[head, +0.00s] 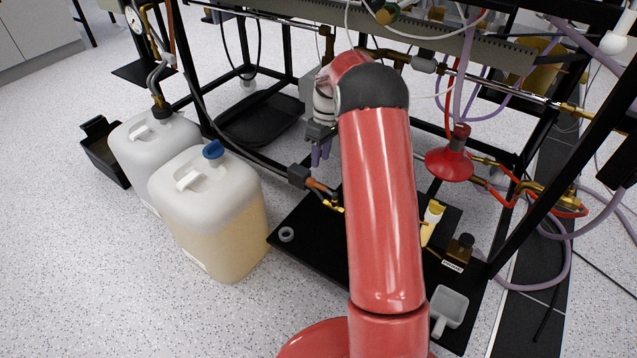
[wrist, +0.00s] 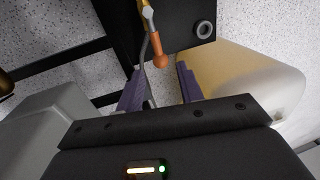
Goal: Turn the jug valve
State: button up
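A valve with an orange-tipped lever (head: 319,187) and brass body sits at the black tray's back edge, right of the front jug (head: 225,225). This jug is white, with a blue cap and yellowish liquid. In the wrist view the orange lever tip (wrist: 160,61) appears between the purple fingertips, with the brass fitting (wrist: 146,12) beyond. My gripper (head: 320,155) is open and empty, above and slightly behind the lever in the head view. It also shows in the wrist view (wrist: 160,72). Contact with the lever cannot be told. My red arm hides part of the tray.
A second white jug (head: 145,150) stands behind the first. The black tray (head: 315,250) holds a grey ring (head: 286,234) and a small white scoop-like dish (head: 449,308). A red funnel-like part (head: 449,164) is right of my arm. Black frame bars and hoses surround the area.

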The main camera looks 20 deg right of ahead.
aim_at(322, 188)
jog(key=f, duration=0.3)
jog(key=f+b, duration=0.1)
jog(key=f, duration=0.1)
jog(key=a+f, duration=0.1)
jog(key=f, duration=0.2)
jog(key=shift+s+f+b, duration=0.3)
jog(key=shift+f, duration=0.05)
jog(key=shift+c, duration=0.4)
grip_shut()
